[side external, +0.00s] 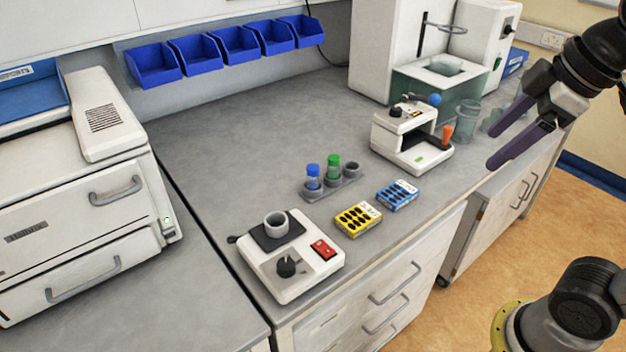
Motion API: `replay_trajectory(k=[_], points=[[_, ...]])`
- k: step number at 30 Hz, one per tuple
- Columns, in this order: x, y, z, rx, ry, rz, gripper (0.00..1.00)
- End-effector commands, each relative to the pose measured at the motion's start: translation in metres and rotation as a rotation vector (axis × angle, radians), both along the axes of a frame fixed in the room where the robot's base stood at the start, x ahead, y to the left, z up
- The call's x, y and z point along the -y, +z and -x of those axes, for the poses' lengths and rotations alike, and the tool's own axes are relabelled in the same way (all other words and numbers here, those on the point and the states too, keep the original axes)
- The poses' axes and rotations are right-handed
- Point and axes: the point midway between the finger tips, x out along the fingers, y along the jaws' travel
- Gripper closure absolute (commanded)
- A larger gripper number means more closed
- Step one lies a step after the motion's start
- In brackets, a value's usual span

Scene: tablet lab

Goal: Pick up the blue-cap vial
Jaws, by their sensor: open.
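The blue-cap vial (312,177) stands upright in the left socket of a small grey rack (328,189) near the middle of the bench. A green-cap vial (333,168) stands right beside it in the same rack. The rack's right socket looks empty. My gripper (492,148) is at the right of the picture, above the bench's front edge, with its two dark fingers pointing left and down. It is open and empty, well to the right of the blue-cap vial.
Yellow (358,219) and blue (397,195) blister packs lie in front of the rack. A white hotplate-like device (290,256) with a grey cup (276,224) stands front left. A white tester (412,136), a clear beaker (466,120) and a larger machine (398,45) stand right and behind. Bench left of the rack is clear.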

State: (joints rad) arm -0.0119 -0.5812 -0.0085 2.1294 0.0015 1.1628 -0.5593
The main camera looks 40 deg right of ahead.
Motion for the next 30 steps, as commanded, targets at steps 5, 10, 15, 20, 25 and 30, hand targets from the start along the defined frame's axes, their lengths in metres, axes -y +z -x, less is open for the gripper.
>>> replay_trajectory(k=[5,10,15,20,25,30], points=[[-0.007,0.044,-0.058,-0.060,0.226,0.088,0.28],[-0.016,0.065,-0.118,-0.123,0.425,0.151,0.28],[-0.030,0.065,-0.179,-0.186,0.592,0.191,0.28],[-0.045,0.045,-0.235,-0.246,0.718,0.209,0.28],[-0.063,0.004,-0.288,-0.310,0.792,0.207,0.28],[-0.078,-0.042,-0.319,-0.368,0.815,0.194,0.28]])
